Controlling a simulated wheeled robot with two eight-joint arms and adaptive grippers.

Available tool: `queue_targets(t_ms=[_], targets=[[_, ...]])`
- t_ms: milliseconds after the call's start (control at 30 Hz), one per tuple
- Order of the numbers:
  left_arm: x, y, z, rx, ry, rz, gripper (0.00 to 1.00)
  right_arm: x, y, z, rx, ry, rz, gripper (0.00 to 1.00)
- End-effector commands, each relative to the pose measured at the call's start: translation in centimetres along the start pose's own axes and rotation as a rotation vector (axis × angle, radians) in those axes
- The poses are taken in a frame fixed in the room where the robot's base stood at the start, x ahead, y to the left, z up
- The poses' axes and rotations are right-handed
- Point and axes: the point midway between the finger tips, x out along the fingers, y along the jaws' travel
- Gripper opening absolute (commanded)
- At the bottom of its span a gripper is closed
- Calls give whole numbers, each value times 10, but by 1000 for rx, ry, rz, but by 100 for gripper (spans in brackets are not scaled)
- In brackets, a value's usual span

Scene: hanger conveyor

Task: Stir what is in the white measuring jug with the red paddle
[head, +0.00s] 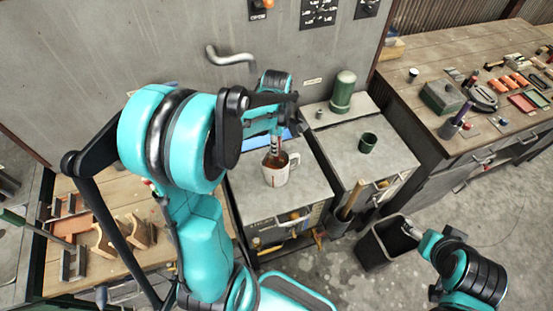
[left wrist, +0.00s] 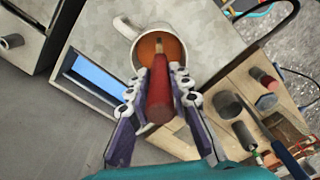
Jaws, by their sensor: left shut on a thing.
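The white measuring jug (head: 277,174) stands on the grey cabinet top, its handle to the right in the head view. It also shows in the left wrist view (left wrist: 176,44), with an orange-brown content inside. My left gripper (head: 274,133) is above the jug and shut on the red paddle (left wrist: 158,85). The paddle's far end reaches over or into the jug's mouth; how deep it sits I cannot tell. My right arm is at the lower right of the head view, and its gripper (head: 411,231) is near the dark bin, its fingers too small to read.
A dark open bin (head: 375,247) is on the floor. A workbench (head: 440,70) with tools is at the far right, and another wooden bench (head: 120,215) at the left.

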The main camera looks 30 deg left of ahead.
Motion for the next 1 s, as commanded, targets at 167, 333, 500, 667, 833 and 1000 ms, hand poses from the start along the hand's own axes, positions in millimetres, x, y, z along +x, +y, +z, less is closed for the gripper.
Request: queue_targets(t_ms=[167,333,500,667,833,1000], targets=[[0,0,0,0,0,0,0,0,0,0,0,0,0,72],[-12,0,0,-1,0,0,0,-8,0,-6,0,0,0,72],[-31,0,0,-1,0,0,0,-19,0,-14,0,0,0,72],[-48,0,0,-1,0,0,0,-29,0,-21,0,0,0,72],[-66,0,0,-1,0,0,0,-40,0,-28,0,0,0,72],[-83,0,0,-1,0,0,0,-50,0,-36,0,0,0,72]])
